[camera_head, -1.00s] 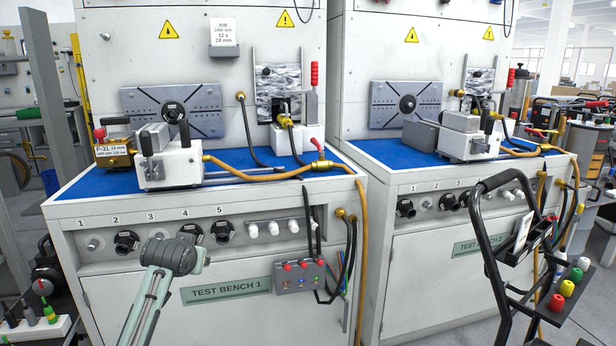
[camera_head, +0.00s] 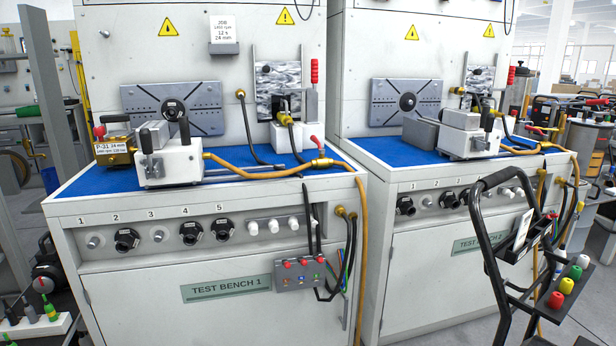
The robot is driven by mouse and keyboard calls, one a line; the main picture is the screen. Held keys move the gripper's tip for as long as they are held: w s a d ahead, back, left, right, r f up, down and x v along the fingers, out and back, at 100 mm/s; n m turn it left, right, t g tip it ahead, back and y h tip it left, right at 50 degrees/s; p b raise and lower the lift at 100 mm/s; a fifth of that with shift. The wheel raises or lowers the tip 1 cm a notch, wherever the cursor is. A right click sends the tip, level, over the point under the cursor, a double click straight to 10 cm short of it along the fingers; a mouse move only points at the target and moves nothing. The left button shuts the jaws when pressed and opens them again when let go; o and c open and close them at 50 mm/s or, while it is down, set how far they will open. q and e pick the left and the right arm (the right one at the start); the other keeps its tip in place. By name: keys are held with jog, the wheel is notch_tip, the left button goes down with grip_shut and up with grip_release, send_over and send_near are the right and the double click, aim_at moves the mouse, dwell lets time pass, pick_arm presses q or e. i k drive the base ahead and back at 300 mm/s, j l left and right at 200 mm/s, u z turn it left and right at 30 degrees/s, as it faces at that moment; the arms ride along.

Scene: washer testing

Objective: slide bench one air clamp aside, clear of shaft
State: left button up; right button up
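On test bench one, a white and grey clamp unit (camera_head: 168,165) with black handles stands at the left of the blue top, an orange hose (camera_head: 262,174) joined to its right side. I take it for the air clamp. It stands in front of the grey slotted plate (camera_head: 207,110) on the back panel. A round dark hub (camera_head: 173,108) sits on that plate just above the unit; part of the area between them is hidden by a black handle. A brass pump-like part (camera_head: 117,152) tagged P-31 24 mm is close on the unit's left. Neither gripper is in view.
The blue top (camera_head: 235,153) is partly bare right of the unit, crossed by the hose and a black cable. A white block (camera_head: 287,136) stands at right. The front panel (camera_head: 270,226) has knobs and a hanging control box (camera_head: 299,274). A black cart (camera_head: 492,215) stands front right.

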aim_at(181, 160)
jog(key=i+j+z, duration=0.15)
jog(key=j+z, duration=0.15)
jog(key=z, duration=0.15)
jog(key=j+z, duration=0.45)
jog(key=i+j+z, duration=0.1)
jog(key=j+z, duration=0.15)
jog(key=j, duration=0.85)
